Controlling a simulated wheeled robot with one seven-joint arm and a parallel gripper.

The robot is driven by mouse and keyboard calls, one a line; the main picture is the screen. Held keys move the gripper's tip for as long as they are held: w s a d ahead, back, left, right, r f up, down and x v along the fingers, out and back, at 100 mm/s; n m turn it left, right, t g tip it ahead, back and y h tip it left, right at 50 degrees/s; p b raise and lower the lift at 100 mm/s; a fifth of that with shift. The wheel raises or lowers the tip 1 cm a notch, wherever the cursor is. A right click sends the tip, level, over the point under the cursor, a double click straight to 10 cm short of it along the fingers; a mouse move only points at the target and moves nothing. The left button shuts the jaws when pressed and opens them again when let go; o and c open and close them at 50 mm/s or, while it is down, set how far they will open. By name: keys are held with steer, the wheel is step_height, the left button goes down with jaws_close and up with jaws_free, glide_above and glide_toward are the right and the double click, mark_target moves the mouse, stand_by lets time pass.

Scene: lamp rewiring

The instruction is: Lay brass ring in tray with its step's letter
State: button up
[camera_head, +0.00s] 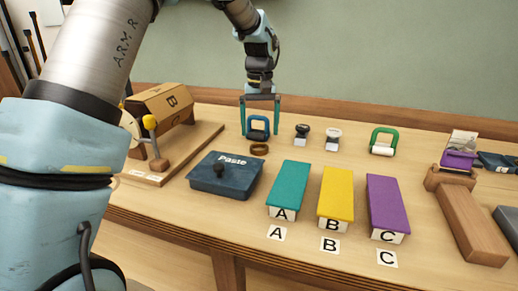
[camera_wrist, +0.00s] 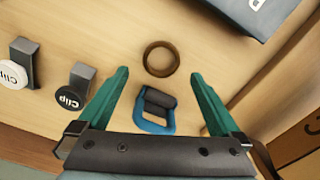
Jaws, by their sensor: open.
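The brass ring (camera_head: 259,149) lies flat on the table in front of a blue-handled tool; it also shows in the wrist view (camera_wrist: 149,66). My gripper (camera_head: 262,130) is open and empty, its teal fingers above and to either side of the blue-handled tool (camera_wrist: 153,118). In the wrist view the ring lies just beyond the fingertips, between their lines. Three trays with lids stand in a row: teal A (camera_head: 289,185), yellow B (camera_head: 337,193) and purple C (camera_head: 386,203). Their insides are hidden. Letter cards A (camera_head: 277,233), B (camera_head: 329,245) and C (camera_head: 387,258) lie in front.
A dark Paste box (camera_head: 240,176) with a knob stands left of the trays. Two clips (camera_head: 303,134) (camera_head: 333,137) and a green-handled tool (camera_head: 383,140) stand behind them. A wooden stand (camera_head: 468,220) is at right.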

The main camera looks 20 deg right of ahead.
steer(key=shift+w+a+f+p, duration=0.1)
steer(key=shift+f+p, duration=0.65)
steer(key=shift+f, duration=1.85)
steer(key=c, duration=1.5)
